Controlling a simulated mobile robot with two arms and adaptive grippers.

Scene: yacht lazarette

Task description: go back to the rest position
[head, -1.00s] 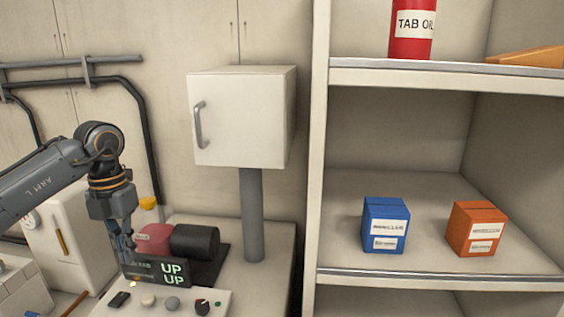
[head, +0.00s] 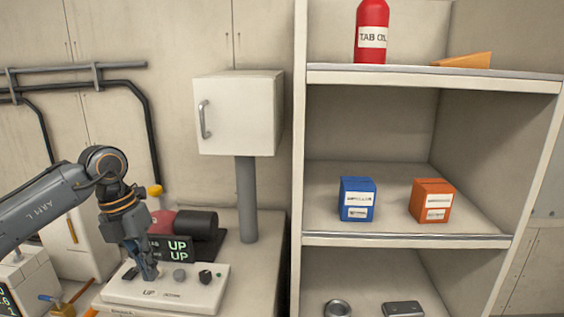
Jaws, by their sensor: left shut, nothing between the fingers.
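My left gripper (head: 149,273) points down over the left part of a white control panel (head: 165,291). Its fingers are shut and hold nothing. The panel carries several knobs and a dark switch, and the fingertips hide part of its top; I cannot tell whether they touch it. My right gripper is not in view.
To the right, a shelf unit (head: 400,241) holds a blue box (head: 357,200), an orange box (head: 432,201) and a red bottle (head: 372,31). A dark motor (head: 197,225) sits behind the display.

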